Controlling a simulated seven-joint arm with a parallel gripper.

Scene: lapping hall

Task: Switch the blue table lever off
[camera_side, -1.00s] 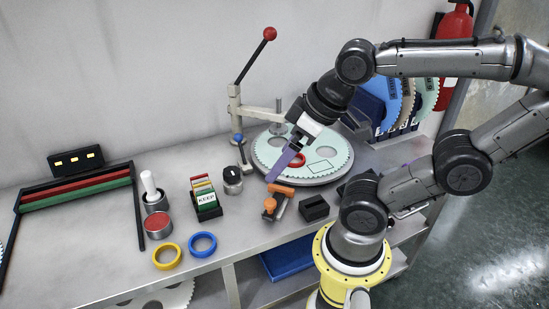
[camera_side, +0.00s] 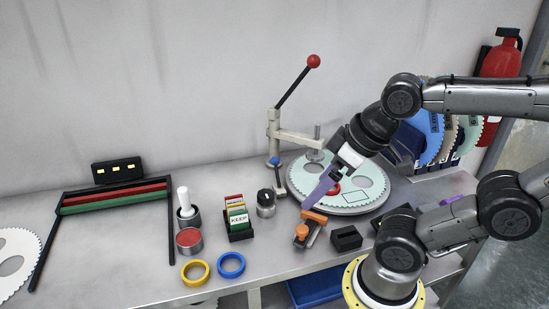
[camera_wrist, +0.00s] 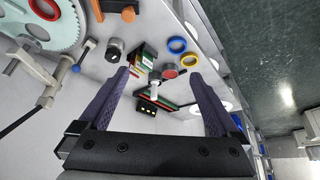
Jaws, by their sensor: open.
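The blue table lever has a small blue knob (camera_side: 276,161) on a short stem above a pale base (camera_side: 281,191), in front of the press column. In the side view the stem stands up, leaning slightly toward the back. In the wrist view the blue knob (camera_wrist: 76,69) shows at left, outside the fingers. I cannot tell its switch position for certain. My gripper (camera_side: 309,205) points down to the lower left with purple fingers, right of the lever and apart from it. In the wrist view my gripper (camera_wrist: 158,74) is open with nothing between the fingers.
A press arm with a red-knobbed handle (camera_side: 313,61) rises behind the lever. A toothed disc (camera_side: 372,189) lies to the right. An orange-handled tool (camera_side: 308,228) sits below my fingertips. A black knob (camera_side: 266,203) and a KEEP card box (camera_side: 238,219) stand to the left.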

